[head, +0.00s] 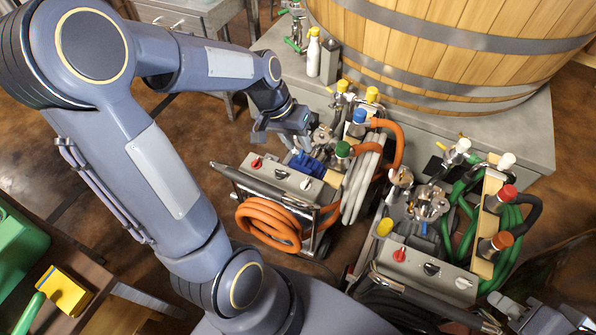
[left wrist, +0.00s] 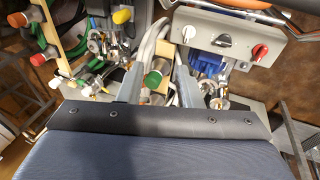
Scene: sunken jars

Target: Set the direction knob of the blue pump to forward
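The blue pump (head: 305,162) stands on a cart near the middle of the head view, with a grey control box (head: 270,175) on its near side. The box carries a red knob (head: 256,161), a dark middle knob (head: 281,172) and a whitish knob (head: 306,184). The box also shows in the left wrist view (left wrist: 205,31), with the dark knob (left wrist: 224,40) between two others. Which knob sets direction, and its marks, are unreadable. My left gripper (head: 284,137) is above and behind the box, its fingers (left wrist: 158,72) apart and empty. My right gripper (head: 540,316) is partly visible at bottom right; its opening is unclear.
A second cart with its own control box (head: 424,270) and green hoses stands to the right. Orange hose (head: 268,222) is coiled below the blue pump's box. A wooden barrel (head: 460,45) on a grey plinth stands behind. Several capped valves (head: 359,116) rise near the left gripper.

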